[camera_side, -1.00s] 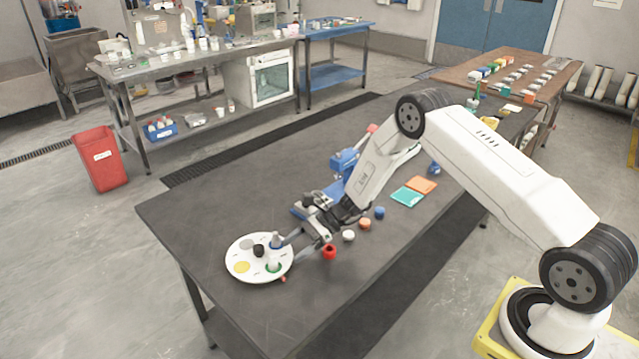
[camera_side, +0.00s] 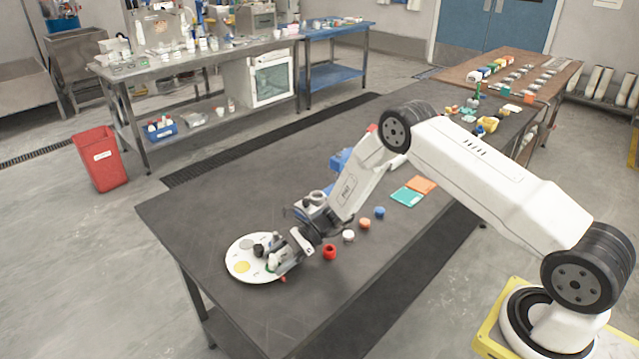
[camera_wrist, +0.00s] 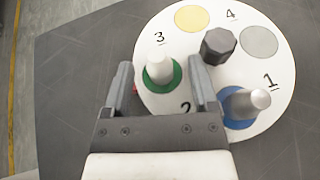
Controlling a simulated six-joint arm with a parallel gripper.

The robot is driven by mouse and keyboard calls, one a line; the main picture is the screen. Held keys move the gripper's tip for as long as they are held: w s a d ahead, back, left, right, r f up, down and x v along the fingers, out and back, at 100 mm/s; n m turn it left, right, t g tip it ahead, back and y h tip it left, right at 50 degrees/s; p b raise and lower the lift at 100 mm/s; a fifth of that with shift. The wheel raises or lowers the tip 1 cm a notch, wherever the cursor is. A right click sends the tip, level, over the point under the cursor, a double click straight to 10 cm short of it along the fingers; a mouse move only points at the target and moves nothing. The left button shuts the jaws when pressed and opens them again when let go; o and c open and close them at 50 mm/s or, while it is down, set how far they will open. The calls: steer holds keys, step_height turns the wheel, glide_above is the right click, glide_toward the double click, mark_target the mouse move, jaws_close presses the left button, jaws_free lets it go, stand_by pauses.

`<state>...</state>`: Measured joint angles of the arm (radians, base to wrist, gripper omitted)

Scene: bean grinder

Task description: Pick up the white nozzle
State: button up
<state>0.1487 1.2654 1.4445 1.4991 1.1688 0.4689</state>
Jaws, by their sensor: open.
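The white nozzle (camera_wrist: 160,67) stands upright on the green circle of the round white plate (camera_wrist: 190,45), near mark 2 in the wrist view. My gripper (camera_wrist: 160,78) is open, with one finger to the left of the nozzle and the other to its right. Both fingers look apart from it. In the side view, my gripper (camera_side: 274,256) is low over the right part of the plate (camera_side: 233,259). There the white nozzle (camera_side: 271,262) is partly hidden by the fingers.
On the plate, a grey nozzle (camera_wrist: 246,103) stands on the blue circle, close to my right finger, and a dark nozzle (camera_wrist: 217,45) stands near the middle. Yellow (camera_wrist: 194,18) and grey circles are bare. Red (camera_side: 330,252), white and orange caps lie on the table beside my arm.

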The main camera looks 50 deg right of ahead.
steer(key=shift+c, duration=0.2)
jaws_close()
steer(key=shift+r, duration=0.15)
steer(key=shift+r, duration=0.7)
steer(key=s+d+r, duration=0.2)
steer(key=s+r, duration=0.9)
steer(key=s, duration=0.3)
steer(key=shift+r, duration=0.2)
steer(key=shift+w, duration=0.1)
